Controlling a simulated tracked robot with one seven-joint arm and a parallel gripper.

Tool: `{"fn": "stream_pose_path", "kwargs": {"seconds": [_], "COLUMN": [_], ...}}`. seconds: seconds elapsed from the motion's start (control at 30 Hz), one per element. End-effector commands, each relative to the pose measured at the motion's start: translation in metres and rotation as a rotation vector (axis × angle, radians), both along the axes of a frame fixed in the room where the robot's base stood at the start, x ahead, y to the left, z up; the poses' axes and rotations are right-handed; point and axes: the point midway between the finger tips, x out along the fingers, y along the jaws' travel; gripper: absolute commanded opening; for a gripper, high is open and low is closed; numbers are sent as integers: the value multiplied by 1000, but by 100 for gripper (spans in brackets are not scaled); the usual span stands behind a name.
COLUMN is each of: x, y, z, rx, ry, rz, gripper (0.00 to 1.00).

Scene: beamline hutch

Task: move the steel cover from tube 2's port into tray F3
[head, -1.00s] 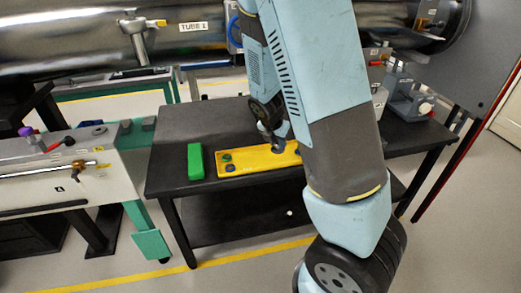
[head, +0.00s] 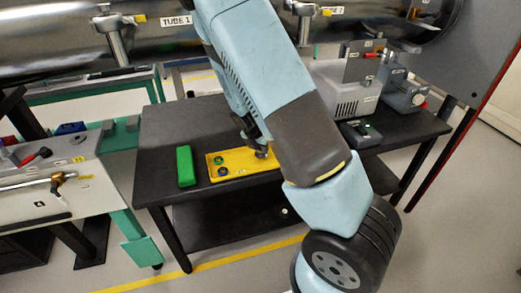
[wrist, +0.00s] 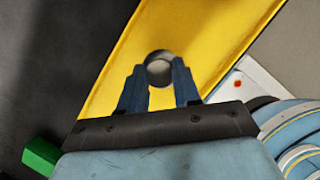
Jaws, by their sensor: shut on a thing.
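My gripper (head: 262,152) is over the right part of a yellow tray (head: 214,178) on the black table. In the wrist view, the two dark blue fingers of my gripper (wrist: 160,76) are shut on a small round grey steel piece, the steel cover (wrist: 160,70). Yellow tray surface (wrist: 205,30) lies behind it; I cannot tell whether the cover touches it. A green ring and a blue ring (head: 223,171) sit in the tray's left part. The tray's label is too small to read. My arm hides the tray's right end.
A green block (head: 185,166) lies left of the tray on the black table (head: 160,150). A grey instrument (head: 345,90) and a small dark box (head: 361,133) stand to the right. The steel tube marked TUBE 1 (head: 60,40) runs behind, with hanging fittings.

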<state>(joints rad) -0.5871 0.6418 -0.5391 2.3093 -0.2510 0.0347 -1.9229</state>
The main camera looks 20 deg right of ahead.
Motion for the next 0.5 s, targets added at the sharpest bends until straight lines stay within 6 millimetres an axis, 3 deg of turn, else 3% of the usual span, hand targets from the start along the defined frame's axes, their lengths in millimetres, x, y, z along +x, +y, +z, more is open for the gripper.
{"fn": "stream_pose_path", "kwargs": {"seconds": [0.17,0.5], "x": [0,0], "y": [5,5], "z": [-17,-20], "rx": [0,-1], "ry": [0,-1], "rz": [9,10], "gripper": [1,1]}}
